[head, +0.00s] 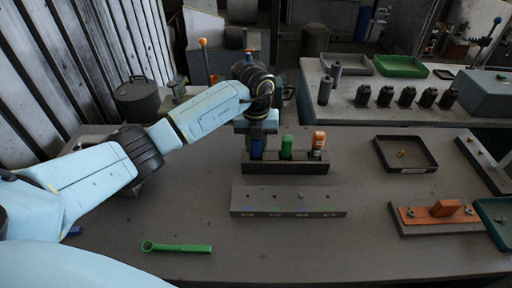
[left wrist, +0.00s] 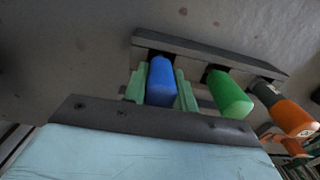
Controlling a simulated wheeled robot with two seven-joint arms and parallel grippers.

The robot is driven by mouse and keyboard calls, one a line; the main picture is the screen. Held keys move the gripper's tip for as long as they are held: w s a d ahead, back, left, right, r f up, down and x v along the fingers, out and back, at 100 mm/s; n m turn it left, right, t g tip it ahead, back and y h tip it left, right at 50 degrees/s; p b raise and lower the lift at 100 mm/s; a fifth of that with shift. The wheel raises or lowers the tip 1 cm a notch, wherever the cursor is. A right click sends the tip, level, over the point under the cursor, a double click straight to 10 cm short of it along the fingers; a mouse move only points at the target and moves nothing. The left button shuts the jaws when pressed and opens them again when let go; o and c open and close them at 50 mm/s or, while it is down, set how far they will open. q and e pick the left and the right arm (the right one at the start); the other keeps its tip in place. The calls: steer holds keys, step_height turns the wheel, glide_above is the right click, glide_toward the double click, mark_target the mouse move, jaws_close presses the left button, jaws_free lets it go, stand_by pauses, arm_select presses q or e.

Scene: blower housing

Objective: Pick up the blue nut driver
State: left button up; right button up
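The blue nut driver (head: 256,148) stands upright in the dark rack (head: 285,168), leftmost of three tools. My left gripper (head: 257,137) is over it from above. In the left wrist view the green fingers (left wrist: 163,88) lie on both sides of the blue handle (left wrist: 161,80), very close to it. I cannot tell whether they touch it. The driver's lower part is hidden in the rack. My right gripper is not in view.
A green-handled tool (head: 287,147) and an orange one (head: 319,143) stand to the right in the rack. A grey block (head: 289,201) lies in front. A green wrench (head: 177,248) lies at front left. A dark tray (head: 406,168) is at right.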

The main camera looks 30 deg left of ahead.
arm_select(q)
jaws_close()
step_height(320, 180, up, 10)
stand_by(0.4)
